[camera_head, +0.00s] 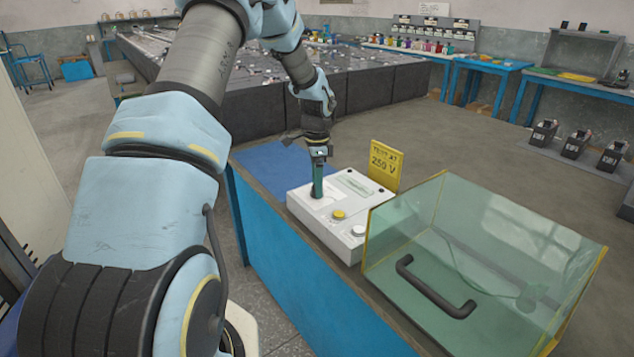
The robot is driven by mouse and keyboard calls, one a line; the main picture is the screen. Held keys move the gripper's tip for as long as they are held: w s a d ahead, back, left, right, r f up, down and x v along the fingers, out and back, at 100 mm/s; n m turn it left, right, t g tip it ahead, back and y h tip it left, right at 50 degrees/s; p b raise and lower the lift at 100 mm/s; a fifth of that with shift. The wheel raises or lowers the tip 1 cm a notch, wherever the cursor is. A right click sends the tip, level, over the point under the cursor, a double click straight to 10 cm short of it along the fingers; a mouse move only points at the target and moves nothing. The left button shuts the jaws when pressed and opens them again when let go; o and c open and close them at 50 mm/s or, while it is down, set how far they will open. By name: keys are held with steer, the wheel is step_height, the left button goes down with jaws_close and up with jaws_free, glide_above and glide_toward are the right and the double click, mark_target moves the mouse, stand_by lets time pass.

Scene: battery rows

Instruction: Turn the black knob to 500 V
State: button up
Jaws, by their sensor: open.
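A white tester box (335,231) sits on the blue bench. It has a pale display window, a yellow button (339,214) and a white button (358,230) on top. My gripper (317,192) points straight down at the box's far left part, with its fingertips at or just above a round pale area. The jaws are open. I cannot make out the black knob; it is probably hidden by the fingers, so its setting cannot be read. A yellow sign (384,165) behind the box reads "TEST AT 250 V".
A clear glass box (480,262) with a dark handle (434,287) stands right of the tester. A blue mat (272,166) lies behind it on the left. Other blue benches and dark battery rows stand farther back.

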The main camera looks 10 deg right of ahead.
step_height(320, 180, up, 11)
steer(key=b, duration=0.2)
stand_by(0.3)
steer(key=shift+f, duration=0.1)
steer(key=s+a+n+t, duration=0.1)
steer(key=s+a+n, duration=1.6)
steer(key=s+a, duration=0.4)
steer(key=shift+s+f+t, duration=0.2)
steer(key=shift+s+t, duration=0.1)
steer(key=shift+s, duration=0.35)
